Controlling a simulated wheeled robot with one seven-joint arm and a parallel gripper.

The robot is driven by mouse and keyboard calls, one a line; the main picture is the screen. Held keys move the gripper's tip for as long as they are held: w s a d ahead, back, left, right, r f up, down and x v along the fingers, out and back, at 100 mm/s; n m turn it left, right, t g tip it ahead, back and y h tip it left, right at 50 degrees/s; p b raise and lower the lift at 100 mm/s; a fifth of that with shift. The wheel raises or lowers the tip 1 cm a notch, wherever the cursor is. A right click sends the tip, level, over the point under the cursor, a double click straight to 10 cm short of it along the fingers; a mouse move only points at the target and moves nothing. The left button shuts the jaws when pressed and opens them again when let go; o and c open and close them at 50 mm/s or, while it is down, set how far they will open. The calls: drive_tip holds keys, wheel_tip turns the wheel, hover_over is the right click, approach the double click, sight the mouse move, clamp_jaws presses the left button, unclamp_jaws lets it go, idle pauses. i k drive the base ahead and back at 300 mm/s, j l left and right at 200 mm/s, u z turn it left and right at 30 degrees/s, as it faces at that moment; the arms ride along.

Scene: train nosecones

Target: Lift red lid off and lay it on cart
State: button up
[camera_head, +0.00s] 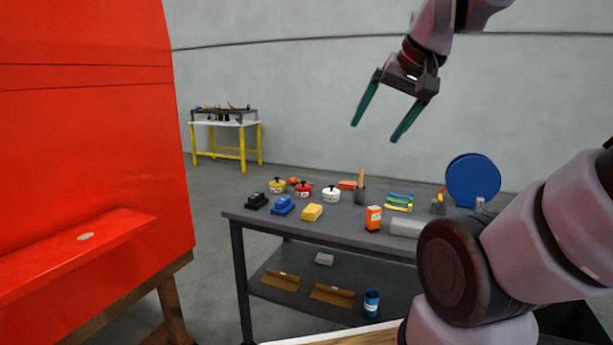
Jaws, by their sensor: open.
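A small red pot with a red lid (303,187) and a dark knob stands on the dark grey cart (335,222), toward its back left. A yellow pot (277,185) is to its left and a white pot (331,193) to its right, each with a dark knob. The red lid appears seated on its pot. My gripper (375,132) is open and empty, its two green fingers pointing down and left. It is in the air, up and right of the pots in the picture, apart from everything.
Blue, black and yellow blocks (312,212) lie near the cart's front left. An orange box (373,217), a grey cylinder (405,227) and a blue disc (472,180) stand to the right. A large red panel (90,130) fills the left. A yellow-legged table (225,124) stands far back.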

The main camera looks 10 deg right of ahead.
sight(303, 186)
drive_tip(key=i+j, duration=0.15)
drive_tip(key=i, duration=0.4)
drive_tip(key=i+j, duration=0.15)
drive_tip(key=i, duration=0.35)
drive_tip(key=i+j, duration=0.15)
drive_tip(key=i, duration=0.4)
